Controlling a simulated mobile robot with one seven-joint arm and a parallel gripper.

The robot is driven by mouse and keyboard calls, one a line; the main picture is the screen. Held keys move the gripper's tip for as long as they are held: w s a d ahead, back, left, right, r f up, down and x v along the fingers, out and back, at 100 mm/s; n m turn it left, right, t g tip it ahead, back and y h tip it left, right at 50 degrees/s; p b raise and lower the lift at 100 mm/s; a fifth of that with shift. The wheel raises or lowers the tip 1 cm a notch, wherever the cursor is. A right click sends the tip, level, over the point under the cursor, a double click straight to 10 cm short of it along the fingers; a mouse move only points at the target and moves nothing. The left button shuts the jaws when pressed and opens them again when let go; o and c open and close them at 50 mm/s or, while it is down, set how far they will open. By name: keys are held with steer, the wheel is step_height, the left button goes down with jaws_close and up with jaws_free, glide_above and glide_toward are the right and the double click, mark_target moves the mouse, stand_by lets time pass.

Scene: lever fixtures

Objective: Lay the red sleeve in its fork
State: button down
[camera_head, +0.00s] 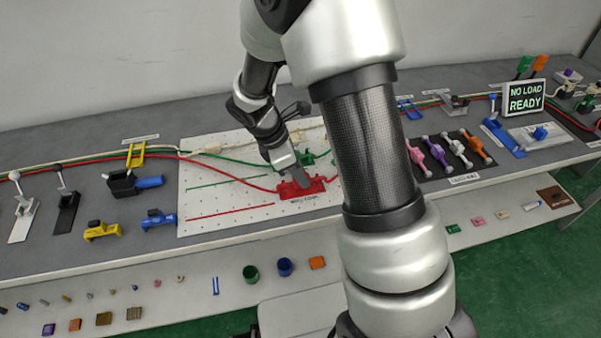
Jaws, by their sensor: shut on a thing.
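The red fork (301,188) stands on the white pegboard, right of the board's middle, with a label at its front. My gripper (298,178) points down at the red fork and is shut. The red sleeve cannot be told apart from the red fork at this size, and my fingers cover part of that spot. I cannot tell whether the sleeve is in the fork or above it.
A green fork (308,157) stands just behind on the white pegboard (205,206). Yellow (102,230) and blue (158,218) clamps lie to the left. Coloured levers (437,153) and a "NO LOAD READY" sign (524,97) are at the right. My arm hides the board's right side.

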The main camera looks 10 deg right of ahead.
steer(key=shift+f, duration=0.1)
stand_by(0.3)
steer(key=shift+f+b, duration=0.35)
steer(key=shift+f, duration=0.15)
steer(key=c, duration=1.1)
jaws_free()
steer(key=shift+r, duration=0.15)
steer(key=shift+r+p, duration=3.1)
steer(key=shift+r, duration=0.3)
